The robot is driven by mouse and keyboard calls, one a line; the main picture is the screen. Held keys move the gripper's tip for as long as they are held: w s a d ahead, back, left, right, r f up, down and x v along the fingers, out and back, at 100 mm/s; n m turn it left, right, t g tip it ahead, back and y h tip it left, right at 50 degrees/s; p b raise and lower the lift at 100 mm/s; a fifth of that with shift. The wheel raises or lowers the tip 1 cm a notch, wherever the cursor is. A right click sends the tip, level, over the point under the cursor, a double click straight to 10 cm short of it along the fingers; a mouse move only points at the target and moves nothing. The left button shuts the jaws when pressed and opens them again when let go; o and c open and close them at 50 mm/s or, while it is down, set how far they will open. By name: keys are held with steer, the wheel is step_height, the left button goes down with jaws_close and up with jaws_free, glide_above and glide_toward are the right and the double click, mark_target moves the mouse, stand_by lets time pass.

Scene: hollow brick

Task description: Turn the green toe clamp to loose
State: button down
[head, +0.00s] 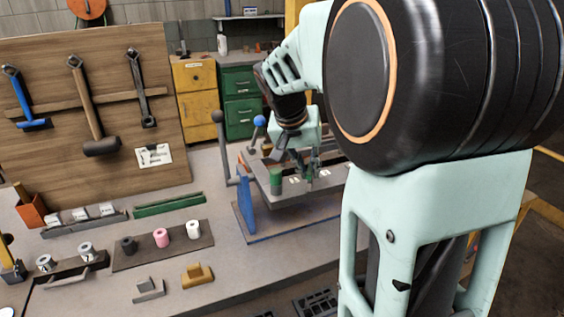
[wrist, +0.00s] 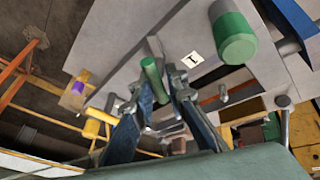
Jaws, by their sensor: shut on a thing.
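The green toe clamp (wrist: 151,76) shows in the wrist view as a green bar on the grey plate (wrist: 120,45). My gripper (wrist: 160,82) is shut on it, one finger on each side, fingers pointing at the plate. In the head view my gripper (head: 309,163) is over the fixture plate at the bench's right side, and its fingers hide much of the clamp. A white tag (wrist: 193,59) with a dark mark lies near the clamp; I cannot tell loose or tight from it.
A thick green cylinder (wrist: 235,38) stands on the plate close by. A lever with a blue ball (head: 259,121) and a dark-knobbed lever (head: 218,118) rise left of the fixture. Pink, white and dark rolls (head: 161,237) sit on a strip at the bench's front left.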

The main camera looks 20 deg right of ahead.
steer(key=m, duration=0.2)
steer(key=m+g, duration=0.1)
steer(key=shift+d+m+g+h, duration=0.15)
steer(key=shift+m+g+h, duration=0.15)
steer(key=shift+m, duration=0.1)
steer(key=m+g+p, duration=0.1)
steer(key=m, duration=0.1)
steer(key=shift+d+r+m, duration=0.1)
steer(key=shift+r+m, duration=0.05)
steer(key=shift+m, duration=0.25)
steer(key=shift+s+m+g+p, duration=0.15)
steer(key=shift+m+g+p, duration=0.95)
steer(key=shift+m, duration=1.1)
steer(key=c, duration=1.9)
jaws_free()
steer(key=shift+c, duration=0.2)
steer(key=v, duration=1.1)
steer(key=shift+r, duration=0.35)
